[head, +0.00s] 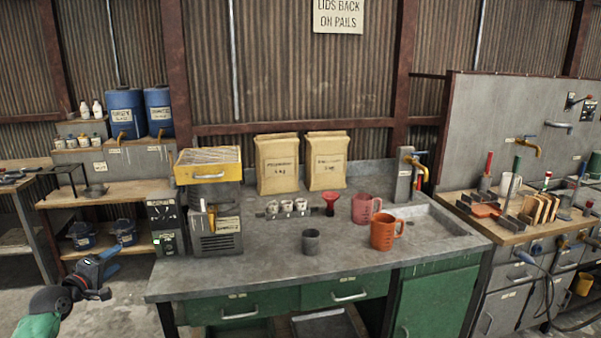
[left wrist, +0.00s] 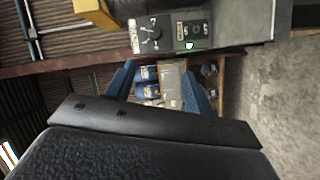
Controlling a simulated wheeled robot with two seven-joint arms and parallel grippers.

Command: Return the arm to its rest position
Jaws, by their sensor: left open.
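My left arm comes in at the lower left of the head view. Its gripper (head: 112,262) has blue fingers and hangs over the floor, left of the grey workbench. In the left wrist view the two blue fingers of the gripper (left wrist: 160,82) stand apart with nothing held between them. The blue drums and the low shelf show beyond the gap, at a distance. My right gripper is in neither view.
The workbench (head: 270,263) holds a dark grey cup (head: 311,241), an orange jug (head: 386,232), a pink jug (head: 365,208) and a yellow-topped machine (head: 208,165). A wooden shelf unit (head: 120,185) stands behind my left gripper. Open floor (head: 110,315) lies below it.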

